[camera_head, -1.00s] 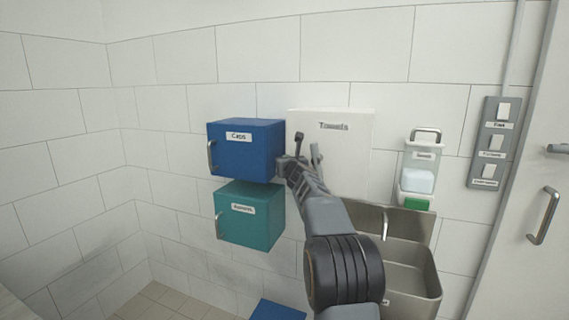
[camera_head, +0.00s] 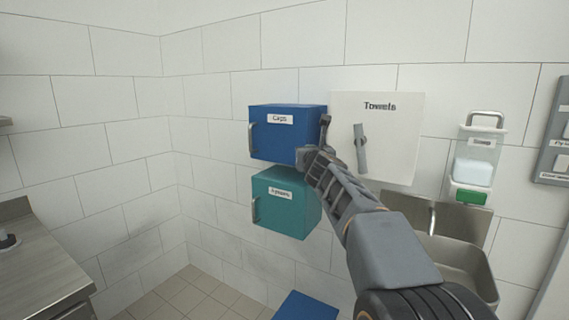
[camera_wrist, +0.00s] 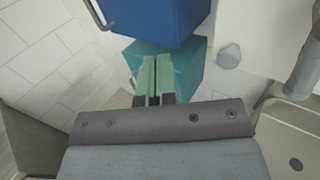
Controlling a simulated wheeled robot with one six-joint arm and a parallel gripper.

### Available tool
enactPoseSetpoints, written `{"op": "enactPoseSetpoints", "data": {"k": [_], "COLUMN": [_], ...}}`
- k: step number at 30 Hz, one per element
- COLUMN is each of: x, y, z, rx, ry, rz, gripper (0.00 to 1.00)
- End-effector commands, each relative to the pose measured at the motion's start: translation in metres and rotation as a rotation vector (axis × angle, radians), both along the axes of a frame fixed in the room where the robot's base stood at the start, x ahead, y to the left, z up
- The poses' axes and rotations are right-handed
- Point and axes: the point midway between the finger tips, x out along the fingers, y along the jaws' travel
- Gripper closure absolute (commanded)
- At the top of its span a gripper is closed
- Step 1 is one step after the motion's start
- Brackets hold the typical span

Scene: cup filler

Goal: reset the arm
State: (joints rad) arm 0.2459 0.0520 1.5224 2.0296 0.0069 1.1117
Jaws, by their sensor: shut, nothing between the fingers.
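My gripper (camera_head: 308,157) is raised in front of the wall, at the right edge of the blue Caps cabinet in the head view. In the wrist view its two green fingers (camera_wrist: 156,80) lie side by side, shut and empty. The teal cabinet shows behind them. My arm reaches up from the lower right of the head view. The fingertips are hard to make out there.
The blue Caps cabinet (camera_head: 264,136) hangs above the teal Aprons cabinet (camera_head: 294,211). A white Towels box (camera_head: 402,143), a dispenser (camera_head: 476,160) and a steel sink (camera_head: 468,255) are right. A steel counter (camera_head: 40,262) is left. A blue object (camera_head: 305,308) is low.

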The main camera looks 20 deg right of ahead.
Motion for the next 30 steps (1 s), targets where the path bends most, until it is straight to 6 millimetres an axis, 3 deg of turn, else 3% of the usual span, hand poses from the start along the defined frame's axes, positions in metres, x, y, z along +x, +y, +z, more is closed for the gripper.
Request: {"op": "enactPoseSetpoints", "data": {"k": [5,8,11,14,17,21,26,30], "x": [-0.002,0.001,0.003,-0.013,-0.044,-0.111,-0.202,-0.269], "y": [0.004,0.014,0.034,0.066,0.101,0.136,0.145,0.136], "z": [0.0,-0.001,-0.035,-0.07,-0.107,-0.16,-0.202,-0.214], "rx": [-0.035,-0.227,-0.565,-0.961,-1.351,-1.829,-2.24,-2.465], "ry": [0.007,0.032,0.13,0.229,0.306,0.357,0.35,0.333], "rz": [0.006,0.067,0.191,0.383,0.631,1.035,1.515,1.857], "gripper": [1.0,1.0,1.0,1.0,1.0,1.0,1.0,1.0]}}
